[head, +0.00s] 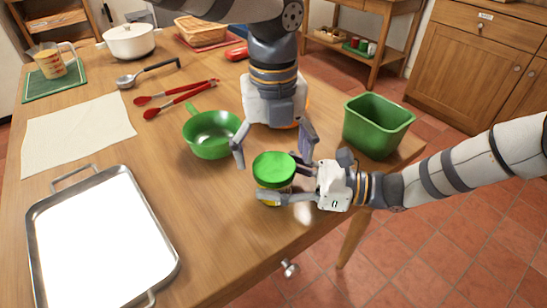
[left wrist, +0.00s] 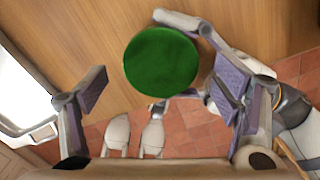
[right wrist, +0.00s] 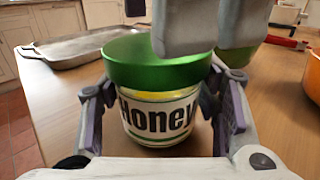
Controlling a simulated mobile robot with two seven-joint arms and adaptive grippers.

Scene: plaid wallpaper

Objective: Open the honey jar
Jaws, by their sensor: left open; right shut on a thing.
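The honey jar stands on the table near its right front edge. Its green lid (head: 273,169) is on top, and the lid also shows in the left wrist view (left wrist: 160,62). In the right wrist view the jar's white "Honey" label (right wrist: 160,118) shows upright under the lid (right wrist: 125,62). My right gripper (head: 283,187) is shut around the jar body below the lid. My left gripper (head: 272,147) points down above the lid, open, with its fingers apart on either side. In the left wrist view the lid lies off-centre between the fingers, farther from the palm.
A green bowl (head: 211,135) stands just left of the jar, and a green bin (head: 378,126) stands to the right. A metal tray (head: 155,225) lies front left. Red tongs (head: 180,94) lie behind the bowl. The table edge is close in front of the jar.

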